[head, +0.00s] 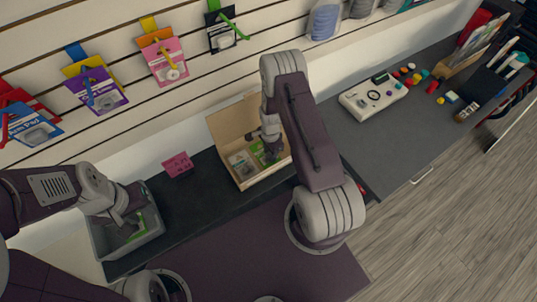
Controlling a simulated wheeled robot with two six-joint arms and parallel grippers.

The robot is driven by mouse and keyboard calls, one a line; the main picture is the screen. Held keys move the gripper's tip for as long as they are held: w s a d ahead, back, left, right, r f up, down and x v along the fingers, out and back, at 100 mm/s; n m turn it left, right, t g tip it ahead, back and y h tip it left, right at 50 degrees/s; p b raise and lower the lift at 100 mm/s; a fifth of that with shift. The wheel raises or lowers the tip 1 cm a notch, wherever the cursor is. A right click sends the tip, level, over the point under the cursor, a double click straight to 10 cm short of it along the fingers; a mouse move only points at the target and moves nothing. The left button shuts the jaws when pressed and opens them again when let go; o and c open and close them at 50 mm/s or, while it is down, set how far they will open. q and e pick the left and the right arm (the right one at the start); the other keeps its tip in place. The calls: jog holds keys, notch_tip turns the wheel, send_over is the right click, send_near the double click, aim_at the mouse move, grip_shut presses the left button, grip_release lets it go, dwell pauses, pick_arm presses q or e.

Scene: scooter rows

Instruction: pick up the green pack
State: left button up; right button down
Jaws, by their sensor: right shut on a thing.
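A green pack (260,154) stands in the open cardboard box (244,184), beside a pale pack with a greenish face (241,164). My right gripper (270,148) reaches down into the box and is shut on the green pack; its fingertips are partly hidden by my arm. My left gripper (128,220) is low over a grey bin (155,235) at the left. A green item (137,232) shows in that bin close to the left fingers; whether they touch it is unclear.
A pink card (178,164) stands on the dark counter (205,205) between bin and box. Packs hang on the slatted wall behind, including a pink one (168,66). A white control box (373,97) and small coloured parts lie on the right-hand counter.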

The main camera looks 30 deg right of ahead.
notch_tip(320, 180, up, 10)
jog(key=shift+b, duration=0.35)
dwell(1.0)
jog(key=s+a+r+n, duration=0.4)
jog(key=a+r+n, duration=0.3)
jog(key=r+n, duration=0.4)
jog(key=n, duration=0.6)
jog(key=shift+a, duration=0.2)
